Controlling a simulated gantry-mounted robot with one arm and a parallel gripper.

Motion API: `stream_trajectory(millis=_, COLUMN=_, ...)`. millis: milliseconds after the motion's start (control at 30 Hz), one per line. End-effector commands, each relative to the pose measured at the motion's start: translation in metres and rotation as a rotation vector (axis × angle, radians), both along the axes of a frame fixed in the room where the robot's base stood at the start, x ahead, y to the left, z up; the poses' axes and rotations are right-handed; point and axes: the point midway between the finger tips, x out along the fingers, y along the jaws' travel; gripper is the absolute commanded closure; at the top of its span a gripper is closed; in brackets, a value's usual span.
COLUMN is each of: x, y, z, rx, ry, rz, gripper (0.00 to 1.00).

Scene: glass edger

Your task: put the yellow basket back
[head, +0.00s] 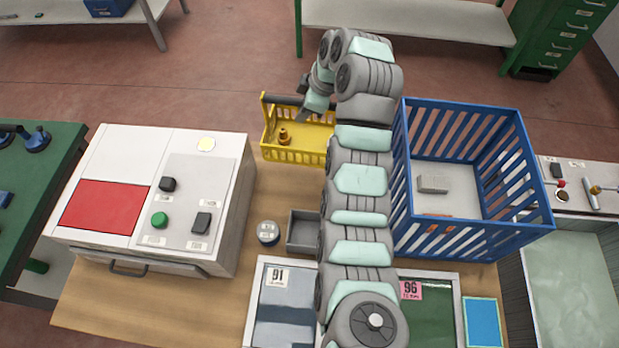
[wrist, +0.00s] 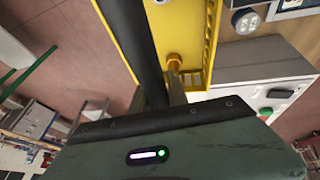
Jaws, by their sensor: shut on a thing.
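The yellow basket (head: 297,154) is at the far edge of the wooden bench in the head view, with a small orange-brown object (head: 284,137) inside. A dark bar runs along its far side. My gripper (head: 306,112) is at this bar, and my arm hides the basket's right end. In the wrist view the yellow basket (wrist: 198,52) lies just beyond the jaws, and my gripper (wrist: 160,100) is shut on its dark bar. Whether the basket rests on the bench or hangs just above it, I cannot tell.
A blue slatted crate (head: 475,232) stands right of my arm. A white machine (head: 215,200) with buttons and a red panel stands left. A grey box (head: 303,231) and a round grey item (head: 268,232) sit between. Some bare bench (head: 273,195) shows before the basket.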

Motion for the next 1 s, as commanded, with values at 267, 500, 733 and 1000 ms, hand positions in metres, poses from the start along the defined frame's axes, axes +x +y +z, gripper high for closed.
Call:
stream_trajectory(millis=267, x=-0.001, y=-0.004, z=-0.004, rx=0.011, ry=-0.004, rz=0.075, gripper=1.0)
stream_trajectory(millis=500, x=-0.003, y=-0.004, z=-0.063, rx=0.012, ry=0.002, rz=0.074, gripper=1.0)
stream_trajectory(millis=733, x=-0.003, y=-0.004, z=-0.12, rx=0.01, ry=0.002, rz=0.074, gripper=1.0)
stream_trajectory(millis=1000, x=-0.001, y=-0.004, z=-0.153, rx=0.01, ry=-0.004, rz=0.072, gripper=1.0)
